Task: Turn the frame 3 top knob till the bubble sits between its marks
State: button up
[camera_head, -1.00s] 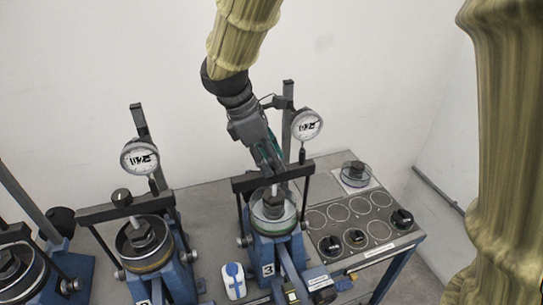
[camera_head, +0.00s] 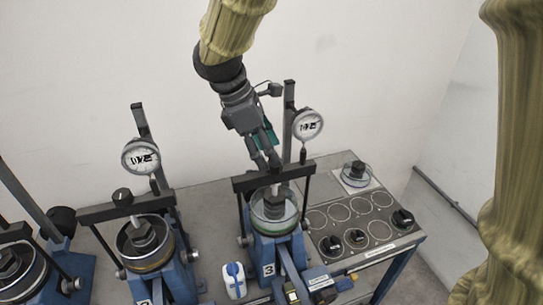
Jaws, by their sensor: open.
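Frame 3 (camera_head: 266,250) is the blue frame labelled 3 at the middle of the bench, with a dark crossbar (camera_head: 245,183) on top and a round cup below it. My gripper (camera_head: 265,163) is open, pointing down just above the crossbar, left of the dial post. The top knob of frame 3 cannot be made out behind the fingers. I cannot tell whether the fingers touch anything. No bubble or marks can be made out at this size.
A dial gauge (camera_head: 307,125) on a post stands close to the right of my gripper.

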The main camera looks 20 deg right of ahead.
jog(key=v, duration=0.9)
